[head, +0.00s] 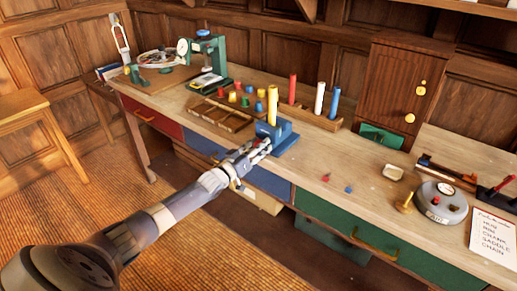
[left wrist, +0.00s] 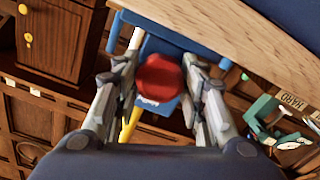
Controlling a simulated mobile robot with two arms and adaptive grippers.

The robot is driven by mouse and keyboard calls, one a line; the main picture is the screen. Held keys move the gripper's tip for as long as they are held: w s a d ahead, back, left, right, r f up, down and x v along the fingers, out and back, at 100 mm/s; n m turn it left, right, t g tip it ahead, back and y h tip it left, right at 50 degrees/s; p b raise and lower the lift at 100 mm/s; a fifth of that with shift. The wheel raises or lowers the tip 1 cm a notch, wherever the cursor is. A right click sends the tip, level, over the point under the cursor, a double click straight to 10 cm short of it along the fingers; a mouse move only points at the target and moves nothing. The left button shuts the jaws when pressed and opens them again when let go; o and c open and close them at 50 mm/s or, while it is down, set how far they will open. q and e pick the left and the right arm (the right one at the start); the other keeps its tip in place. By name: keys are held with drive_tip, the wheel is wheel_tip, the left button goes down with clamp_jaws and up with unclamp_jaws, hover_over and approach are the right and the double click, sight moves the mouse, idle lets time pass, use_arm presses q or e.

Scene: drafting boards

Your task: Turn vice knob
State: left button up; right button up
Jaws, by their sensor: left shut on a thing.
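The blue vice (head: 287,141) stands at the front edge of the workbench, with a yellow rod (head: 272,106) upright at it. In the left wrist view the vice (left wrist: 166,50) lies behind its round red knob (left wrist: 161,77). My left gripper (head: 263,146) reaches the vice from the front. In the left wrist view its fingers (left wrist: 161,80) are on both sides of the knob, shut on it. The knob is hidden by the gripper in the head view. My right gripper is not in view.
A wooden tray (head: 218,118) with colored pegs nearby lies left of the vice. Red, white and blue cylinders stand behind it in a rack (head: 313,117). A round grey device (head: 440,207) and a paper list (head: 492,238) are at right. Drawers (head: 340,222) line the bench front.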

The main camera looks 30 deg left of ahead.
use_arm(q)
drive_tip(key=n, duration=0.2)
drive_tip(key=n+b, duration=0.1)
drive_tip(key=shift+f+n, duration=0.2)
drive_tip(key=shift+n, duration=0.2)
drive_tip(key=n+b, duration=0.1)
drive_tip(key=n, duration=0.1)
drive_tip(key=shift+n, duration=0.4)
drive_tip(key=n+b, duration=0.2)
drive_tip(key=n, duration=0.2)
drive_tip(key=shift+b, duration=0.35)
drive_tip(key=shift+n+b, duration=0.55)
drive_tip(key=shift+n, duration=0.45)
drive_tip(key=o, duration=1.1)
